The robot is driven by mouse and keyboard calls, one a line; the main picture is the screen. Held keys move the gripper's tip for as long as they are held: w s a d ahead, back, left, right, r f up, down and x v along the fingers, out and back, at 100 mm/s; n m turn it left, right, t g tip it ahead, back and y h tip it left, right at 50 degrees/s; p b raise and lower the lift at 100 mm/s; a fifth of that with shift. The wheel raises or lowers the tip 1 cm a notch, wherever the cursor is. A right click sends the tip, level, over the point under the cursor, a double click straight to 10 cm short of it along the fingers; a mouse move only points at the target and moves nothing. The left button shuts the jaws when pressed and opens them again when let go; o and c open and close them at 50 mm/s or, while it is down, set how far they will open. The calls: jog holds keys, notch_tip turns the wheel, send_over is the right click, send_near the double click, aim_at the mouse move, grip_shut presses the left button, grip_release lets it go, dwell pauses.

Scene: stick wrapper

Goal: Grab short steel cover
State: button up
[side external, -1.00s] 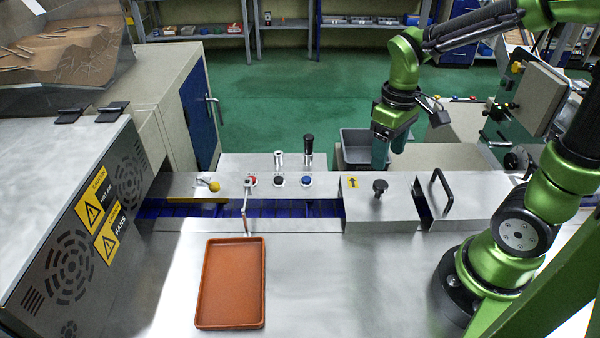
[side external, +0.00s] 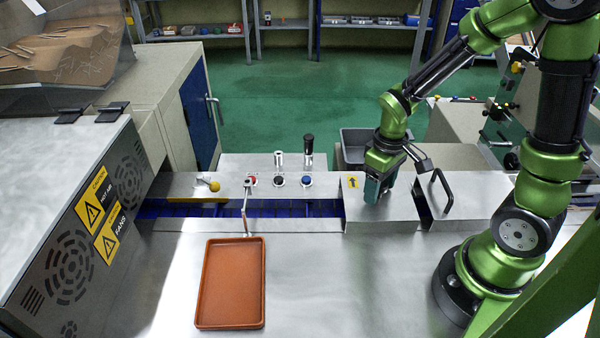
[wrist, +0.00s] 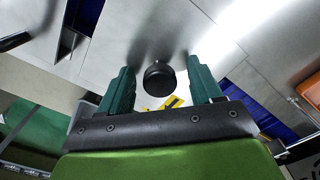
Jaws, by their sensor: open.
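A short steel cover (side external: 400,208) with a yellow arrow label (side external: 352,182) sits over the conveyor channel, right of centre in the side external view. Its black knob is hidden there behind my gripper (side external: 377,192). In the wrist view the round black knob (wrist: 159,80) shows between the two green fingers of my gripper (wrist: 159,68), which are spread apart with a gap on each side of it. My gripper is just above the cover; whether the fingers are level with the knob I cannot tell.
A steel cover with a black bar handle (side external: 441,192) stands just right. An orange tray (side external: 231,284) lies on the bench at the front. Push buttons and a black-topped post (side external: 308,146) stand to the left. A grey bin (side external: 362,142) is behind.

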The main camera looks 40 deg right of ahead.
grip_shut()
jog(key=shift+r, duration=0.1)
dwell(0.3)
